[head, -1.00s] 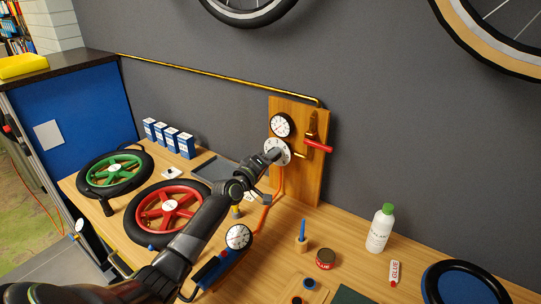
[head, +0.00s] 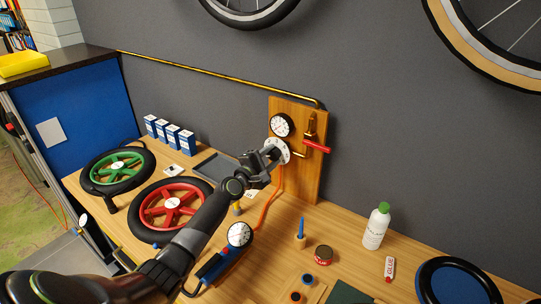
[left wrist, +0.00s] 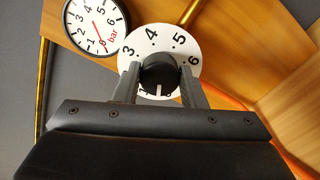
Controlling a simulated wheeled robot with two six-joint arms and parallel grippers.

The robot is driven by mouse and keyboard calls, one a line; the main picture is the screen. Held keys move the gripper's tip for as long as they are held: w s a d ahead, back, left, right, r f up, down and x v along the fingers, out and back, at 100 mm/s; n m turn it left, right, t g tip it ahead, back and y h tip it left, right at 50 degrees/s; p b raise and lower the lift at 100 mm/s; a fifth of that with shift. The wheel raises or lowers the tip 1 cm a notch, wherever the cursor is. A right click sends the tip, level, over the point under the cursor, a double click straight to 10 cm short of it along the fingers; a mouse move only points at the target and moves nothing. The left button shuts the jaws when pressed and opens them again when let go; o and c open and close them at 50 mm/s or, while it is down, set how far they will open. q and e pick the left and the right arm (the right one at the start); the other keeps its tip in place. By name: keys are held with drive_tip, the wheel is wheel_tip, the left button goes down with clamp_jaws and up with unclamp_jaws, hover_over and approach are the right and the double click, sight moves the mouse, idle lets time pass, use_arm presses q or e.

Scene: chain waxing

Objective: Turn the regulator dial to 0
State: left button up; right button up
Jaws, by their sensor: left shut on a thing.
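The regulator dial (head: 285,147) is a white disc on the wooden wall panel, below the round gauge (head: 281,125). In the left wrist view the dial face (left wrist: 166,38) shows 3, 4, 5 and 6 along its upper part, with a black knob (left wrist: 158,74) in the middle. My left gripper (left wrist: 158,80) is shut on the knob, one finger on each side. It also shows at the dial in the head view (head: 273,154). A white mark shows low on the knob, but fingers hide nearby numbers. The gauge (left wrist: 94,22) has its red needle pointing down and right, near 0.
A red-handled valve (head: 316,145) is right of the dial. An orange hose (head: 265,212) runs down to a blue-handled gauge tool (head: 215,264) on the bench. Red (head: 171,206) and green (head: 117,168) wheels lie left, and a white bottle (head: 376,226) stands right.

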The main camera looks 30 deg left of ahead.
use_arm(q)
drive_tip(key=n, duration=0.3)
drive_tip(key=shift+n+p, duration=0.3)
drive_tip(key=shift+p, duration=0.05)
idle(0.4)
drive_tip(key=o, duration=1)
drive_tip(key=s+p, duration=0.1)
drive_tip(key=s, duration=0.4)
drive_tip(key=s+a, duration=0.1)
drive_tip(key=s, duration=0.5)
drive_tip(key=s+a+p, duration=0.1)
drive_tip(key=s, duration=0.5)
drive_tip(key=shift+s+a+p, duration=0.15)
drive_tip(key=shift+a+p, duration=0.1)
drive_tip(key=shift+p, duration=0.05)
